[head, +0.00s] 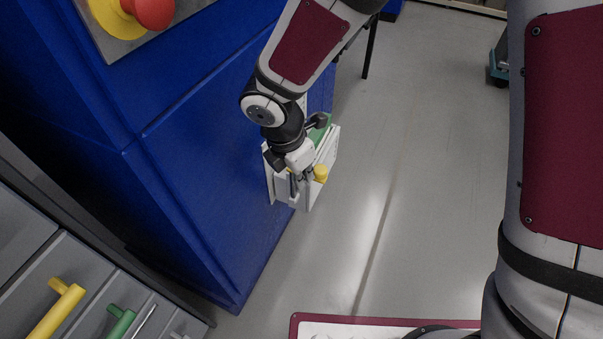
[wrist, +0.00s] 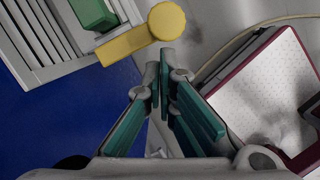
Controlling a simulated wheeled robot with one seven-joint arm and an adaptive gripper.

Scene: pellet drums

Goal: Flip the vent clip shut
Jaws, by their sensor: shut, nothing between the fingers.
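A white slatted vent box (head: 285,192) is mounted on the side of the blue cabinet. A yellow lever with a round end, apparently the vent clip (wrist: 128,42), sticks out past the vent's edge in the wrist view, and its yellow end also shows in the head view (head: 320,173). A green block (wrist: 92,12) sits on the vent's slats (wrist: 45,45). My gripper (wrist: 160,76) is shut and empty, its tips just below the round yellow end in the wrist view. In the head view my gripper (head: 301,183) is in front of the vent, hiding part of it. Contact with the clip cannot be told.
The blue cabinet (head: 200,170) fills the left, with a red button (head: 153,12) on it. Grey drawers (head: 35,265) with coloured handles stand at lower left. Grey floor (head: 420,150) lies open to the right. A maroon-edged white panel (wrist: 262,95), my own base, shows below.

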